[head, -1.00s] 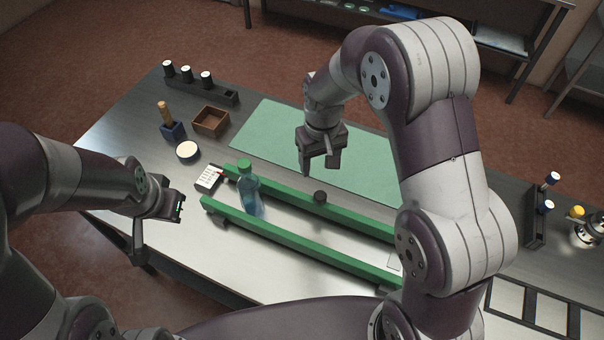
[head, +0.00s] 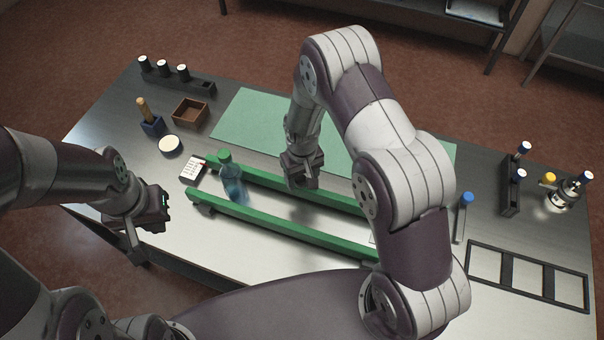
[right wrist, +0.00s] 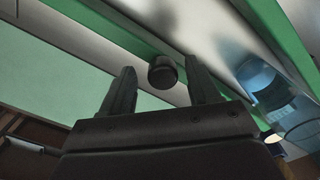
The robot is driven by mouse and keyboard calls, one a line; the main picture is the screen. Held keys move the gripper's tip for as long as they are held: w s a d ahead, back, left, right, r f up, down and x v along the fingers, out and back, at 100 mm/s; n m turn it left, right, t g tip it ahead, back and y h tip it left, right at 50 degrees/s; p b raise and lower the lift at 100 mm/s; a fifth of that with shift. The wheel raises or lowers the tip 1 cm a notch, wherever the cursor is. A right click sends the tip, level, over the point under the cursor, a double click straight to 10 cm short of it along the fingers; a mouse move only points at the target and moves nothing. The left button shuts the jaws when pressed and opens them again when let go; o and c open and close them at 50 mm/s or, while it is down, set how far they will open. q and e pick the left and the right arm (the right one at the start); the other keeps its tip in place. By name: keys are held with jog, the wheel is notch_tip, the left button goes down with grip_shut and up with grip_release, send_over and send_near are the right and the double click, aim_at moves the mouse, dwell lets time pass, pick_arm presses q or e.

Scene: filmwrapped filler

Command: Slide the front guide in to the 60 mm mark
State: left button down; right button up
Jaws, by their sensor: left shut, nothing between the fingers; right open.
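Two parallel green guide rails lie along the table: the nearer one (head: 280,229) toward me and the farther one (head: 262,180) beside the green mat. A clear blue bottle (head: 233,185) with a green cap stands at their left part, between them. My right gripper (head: 301,184) is over the farther rail, pointing down and open. In the right wrist view a dark round knob (right wrist: 162,72) shows between its fingertips, apart from both; in the head view the gripper hides it. My left gripper (head: 164,208) is shut and empty, left of the rails' ends. I cannot read any 60 mm mark.
A white card with markings (head: 194,171) lies by the rails' left ends. A white round dish (head: 171,145), brown box (head: 190,113) and blue holder (head: 152,126) stand behind left. The green mat (head: 246,113) is clear. A dark frame (head: 500,268) lies at right.

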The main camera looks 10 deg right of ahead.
jog(key=shift+w+a, duration=0.15)
jog(key=shift+a, duration=0.05)
jog(key=shift+c, duration=0.9)
grip_shut()
jog(key=s+a, duration=0.1)
jog(key=s, duration=0.1)
jog(key=shift+s+a, duration=0.3)
jog(key=shift+a, duration=0.05)
jog(key=shift+c, duration=0.3)
grip_release()
jog(key=shift+o, duration=1.2)
jog(key=shift+d, duration=0.1)
